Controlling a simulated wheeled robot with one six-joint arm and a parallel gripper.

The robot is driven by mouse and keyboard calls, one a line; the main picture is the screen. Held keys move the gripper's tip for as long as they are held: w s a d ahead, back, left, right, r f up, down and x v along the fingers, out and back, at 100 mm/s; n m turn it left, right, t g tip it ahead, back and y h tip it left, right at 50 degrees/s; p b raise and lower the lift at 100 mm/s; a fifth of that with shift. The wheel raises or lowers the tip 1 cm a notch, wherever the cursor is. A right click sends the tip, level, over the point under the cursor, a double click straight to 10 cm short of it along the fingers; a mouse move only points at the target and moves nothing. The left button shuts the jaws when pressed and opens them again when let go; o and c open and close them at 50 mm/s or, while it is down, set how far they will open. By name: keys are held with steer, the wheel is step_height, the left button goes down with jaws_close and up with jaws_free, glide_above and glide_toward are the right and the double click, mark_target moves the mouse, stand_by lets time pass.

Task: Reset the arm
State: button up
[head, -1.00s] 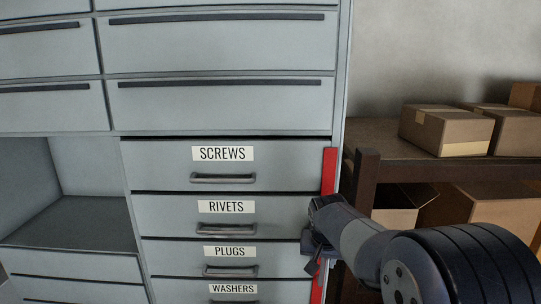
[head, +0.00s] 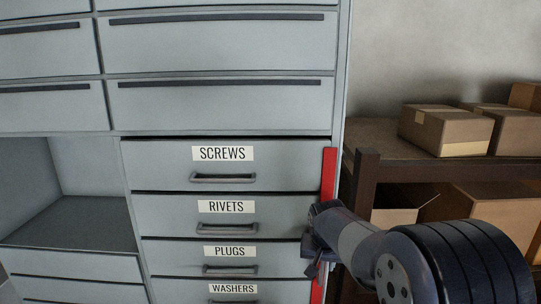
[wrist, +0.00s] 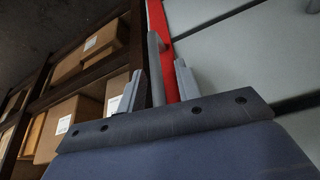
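My gripper (head: 311,256) is in front of the red vertical bar (head: 329,175) at the right edge of the drawer cabinet, in the head view. Its fingers are partly hidden there. In the wrist view, my gripper (wrist: 158,70) has its two fingers spread apart. A grey upright handle (wrist: 155,64) by the red bar (wrist: 163,47) stands between the fingers, with a gap on each side. I cannot tell how deep the handle reaches between them.
The grey cabinet has labelled drawers, including SCREWS (head: 222,154), RIVETS (head: 226,207) and PLUGS (head: 229,251), all seemingly shut. An open compartment (head: 70,220) is at left. A dark shelf (head: 385,168) with cardboard boxes (head: 445,130) stands close on the right.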

steer(key=shift+s+d+r+n+y+b, duration=0.15)
steer(key=shift+d+n+y, duration=0.1)
steer(key=shift+n, duration=0.3)
steer(key=shift+d+f+n+y+b, duration=0.1)
steer(key=shift+n+y, duration=0.1)
steer(key=shift+n, duration=0.4)
steer(key=shift+s+d+r+n+y+b, duration=0.15)
steer(key=shift+d+n+y, duration=0.1)
steer(key=shift+n, duration=0.3)
steer(key=shift+f, duration=0.1)
